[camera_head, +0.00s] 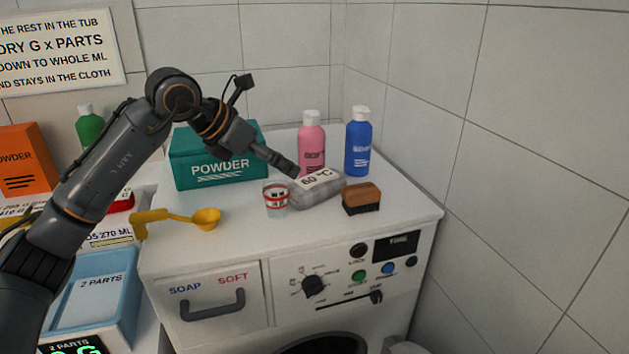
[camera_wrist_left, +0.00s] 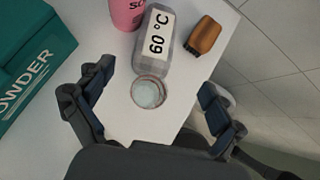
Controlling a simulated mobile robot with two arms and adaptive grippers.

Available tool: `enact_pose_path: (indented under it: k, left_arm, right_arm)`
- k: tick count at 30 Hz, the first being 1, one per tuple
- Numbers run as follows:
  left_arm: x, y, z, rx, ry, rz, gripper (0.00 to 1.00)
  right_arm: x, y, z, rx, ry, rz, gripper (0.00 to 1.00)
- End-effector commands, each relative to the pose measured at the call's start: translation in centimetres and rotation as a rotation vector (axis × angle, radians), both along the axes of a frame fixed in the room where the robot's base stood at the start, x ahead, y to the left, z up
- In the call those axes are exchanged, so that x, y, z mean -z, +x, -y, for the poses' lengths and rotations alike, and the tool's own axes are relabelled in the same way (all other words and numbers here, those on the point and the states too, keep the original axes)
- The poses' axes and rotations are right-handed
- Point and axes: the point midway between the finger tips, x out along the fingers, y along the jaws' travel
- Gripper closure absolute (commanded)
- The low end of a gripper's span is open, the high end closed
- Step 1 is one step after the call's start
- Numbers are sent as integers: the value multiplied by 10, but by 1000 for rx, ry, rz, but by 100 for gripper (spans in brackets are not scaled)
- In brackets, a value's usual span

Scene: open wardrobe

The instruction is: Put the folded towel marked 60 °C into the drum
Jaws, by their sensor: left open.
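The grey folded towel (camera_head: 318,194) with a white "60 °C" label lies on top of the white washing machine (camera_head: 240,240). It also shows in the left wrist view (camera_wrist_left: 153,67), beyond the small cup. My left gripper (camera_head: 288,167) is above the machine top, just left of the towel in the head view. In the left wrist view its fingers (camera_wrist_left: 151,84) are spread wide with nothing held between them. The drum opening (camera_head: 325,345) shows only its upper edge at the bottom of the head view; its inside is mostly hidden. My right gripper is out of view.
A clear cup with a red band (camera_head: 276,200) stands left of the towel, a brown brush (camera_head: 361,198) right of it. Behind are pink (camera_head: 312,140) and blue (camera_head: 357,145) bottles and a teal powder box (camera_head: 190,160). A yellow scoop (camera_head: 180,217) lies left.

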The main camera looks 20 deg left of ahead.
Motion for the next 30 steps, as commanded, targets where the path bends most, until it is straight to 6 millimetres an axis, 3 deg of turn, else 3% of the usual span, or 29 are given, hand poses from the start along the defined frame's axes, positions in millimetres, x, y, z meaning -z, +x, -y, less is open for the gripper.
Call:
enact_pose_path:
  k: [3, 12, 19, 30]
  left_arm:
    - [5, 6, -6, -21, 30, -10, 7]
    - [45, 39, 18, -19, 27, -11, 7]
    - [59, 51, 25, -18, 28, -8, 7]
    - [91, 79, 45, -19, 26, -10, 7]
  right_arm:
    - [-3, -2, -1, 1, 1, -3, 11]
    - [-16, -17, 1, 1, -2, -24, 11]
    - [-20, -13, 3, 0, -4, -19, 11]
    - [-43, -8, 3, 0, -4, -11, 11]
